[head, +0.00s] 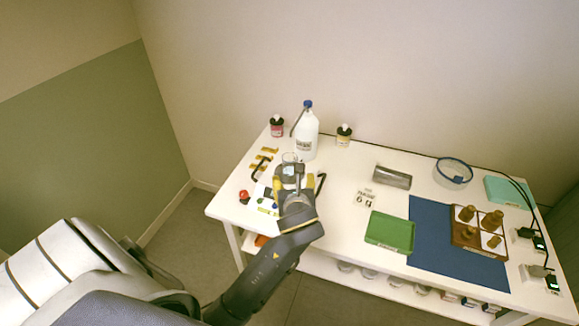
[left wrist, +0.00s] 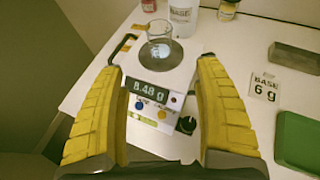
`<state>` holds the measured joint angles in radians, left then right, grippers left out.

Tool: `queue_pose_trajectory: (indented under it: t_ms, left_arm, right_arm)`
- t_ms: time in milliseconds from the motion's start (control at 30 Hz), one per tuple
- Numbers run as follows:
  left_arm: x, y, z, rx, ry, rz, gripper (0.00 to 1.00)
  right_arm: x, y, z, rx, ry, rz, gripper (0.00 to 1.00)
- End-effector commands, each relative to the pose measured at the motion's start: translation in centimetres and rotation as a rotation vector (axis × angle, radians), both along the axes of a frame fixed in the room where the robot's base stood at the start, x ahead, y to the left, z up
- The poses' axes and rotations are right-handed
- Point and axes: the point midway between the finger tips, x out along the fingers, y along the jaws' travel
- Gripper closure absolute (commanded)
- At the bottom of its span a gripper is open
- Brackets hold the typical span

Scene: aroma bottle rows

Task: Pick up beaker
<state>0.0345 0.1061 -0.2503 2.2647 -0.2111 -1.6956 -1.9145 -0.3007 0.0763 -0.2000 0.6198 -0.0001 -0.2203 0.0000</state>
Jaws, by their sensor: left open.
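A clear glass beaker (left wrist: 159,36) stands upright on the round pan of a white scale (left wrist: 150,83). The scale's display reads 8.48 g. In the head view the beaker (head: 289,158) shows just beyond my left gripper (head: 293,181). That gripper is open and empty, and its yellow fingers flank the scale in the left wrist view (left wrist: 161,68). The beaker is ahead of the fingertips, apart from them. My arm and gripper hide most of the scale in the head view. My right gripper is in neither view.
A white jug (head: 307,135) stands behind the beaker, with small jars (head: 277,127) (head: 344,134) on either side. A "BASE 6 g" card (head: 365,198), a grey block (head: 392,177) and a green tray (head: 390,232) lie to the right. A blue mat (head: 440,256) and brown rack (head: 465,238) are farther right.

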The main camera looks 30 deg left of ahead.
Motion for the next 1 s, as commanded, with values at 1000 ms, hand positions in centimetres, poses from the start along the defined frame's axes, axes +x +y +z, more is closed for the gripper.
queue_pose_trajectory:
  t_ms: [1000]
  left_arm:
    - [9.4, 6.6, -4.4, 0.019, 0.007, -0.008, 0.30]
  right_arm:
    - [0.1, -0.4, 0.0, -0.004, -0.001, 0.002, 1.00]
